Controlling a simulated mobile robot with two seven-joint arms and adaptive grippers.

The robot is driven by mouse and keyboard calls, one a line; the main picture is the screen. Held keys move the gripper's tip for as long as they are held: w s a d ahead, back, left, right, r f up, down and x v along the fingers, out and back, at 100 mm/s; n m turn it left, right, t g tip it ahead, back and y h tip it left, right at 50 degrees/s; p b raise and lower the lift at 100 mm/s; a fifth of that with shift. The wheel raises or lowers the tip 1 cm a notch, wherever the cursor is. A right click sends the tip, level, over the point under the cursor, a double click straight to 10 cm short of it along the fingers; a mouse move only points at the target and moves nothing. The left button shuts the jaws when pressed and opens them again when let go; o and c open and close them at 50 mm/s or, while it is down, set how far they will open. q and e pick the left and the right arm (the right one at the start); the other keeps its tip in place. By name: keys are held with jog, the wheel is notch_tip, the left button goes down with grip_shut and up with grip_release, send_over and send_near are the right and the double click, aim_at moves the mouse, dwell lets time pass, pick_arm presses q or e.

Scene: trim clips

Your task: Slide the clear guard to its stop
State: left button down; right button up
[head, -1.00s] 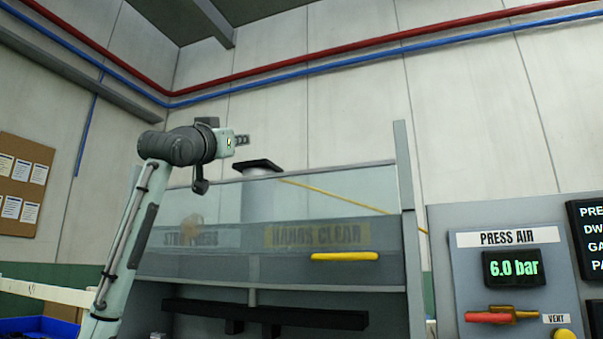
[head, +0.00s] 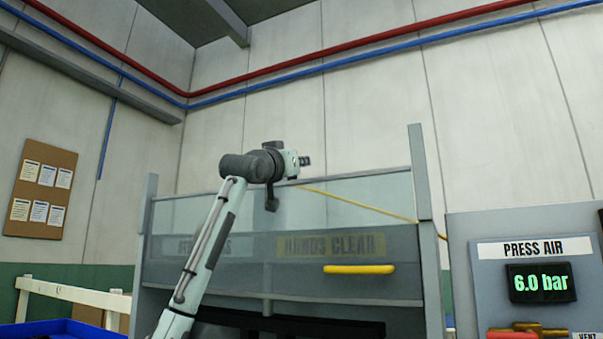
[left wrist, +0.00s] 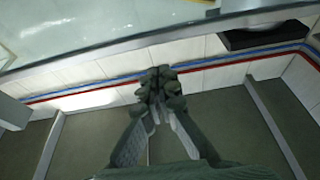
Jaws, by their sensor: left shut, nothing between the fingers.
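The clear guard (head: 352,207) is a see-through panel between two grey posts of the press. A yellow handle (head: 358,269) runs along its lower part, below the "HANDS CLEAR" label (head: 331,245). The guard covers the upper front of the press, with a dark opening beneath. My left gripper (head: 305,161) is shut and empty, raised at the guard's top edge in the picture, well above and left of the handle. In the left wrist view, the closed fingertips (left wrist: 160,75) touch nothing, and a pale clear panel with a grey edge (left wrist: 150,38) crosses the top. My right gripper is out of view.
A press air panel (head: 522,270) reading 6.0 bar stands to the right, with a red-handled valve (head: 512,335). A blue bin (head: 65,328) and a pale rail (head: 75,291) are at lower left. The wall space above the guard is clear.

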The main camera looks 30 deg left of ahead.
pick_arm(q)
jog(key=shift+f, duration=2)
jog(key=shift+f, duration=0.1)
